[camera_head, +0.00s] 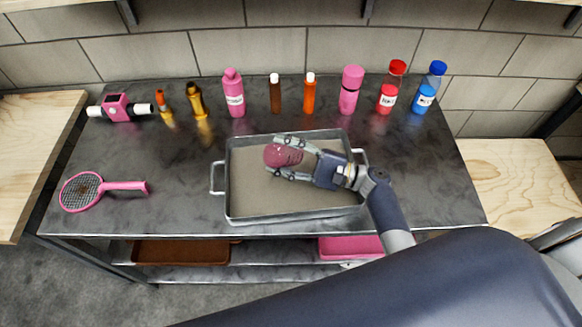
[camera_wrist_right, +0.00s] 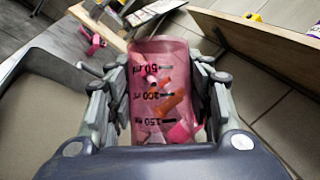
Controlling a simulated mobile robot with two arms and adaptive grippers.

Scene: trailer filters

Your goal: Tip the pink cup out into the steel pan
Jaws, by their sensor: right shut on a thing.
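The pink cup (camera_head: 283,155) is see-through with dark volume marks. My right gripper (camera_head: 275,156) is shut on it, one finger on each side, over the left-middle part of the steel pan (camera_head: 232,190). The cup looks tilted onto its side in the head view; its exact angle and height above the pan are hard to tell. In the right wrist view, the cup (camera_wrist_right: 150,60) shows orange and pink pieces through its wall, between the fingers of the right gripper (camera_wrist_right: 160,75). The visible pan floor looks bare. My left gripper is not in view.
A pink round-headed tool with a handle (camera_head: 125,186) lies left of the pan. Several bottles, including a pink one (camera_head: 234,95) and a blue-capped one (camera_head: 427,90), line the back beside a pink-and-white fitting (camera_head: 117,108). The dark tabletop (camera_head: 180,155) left of the pan has free room.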

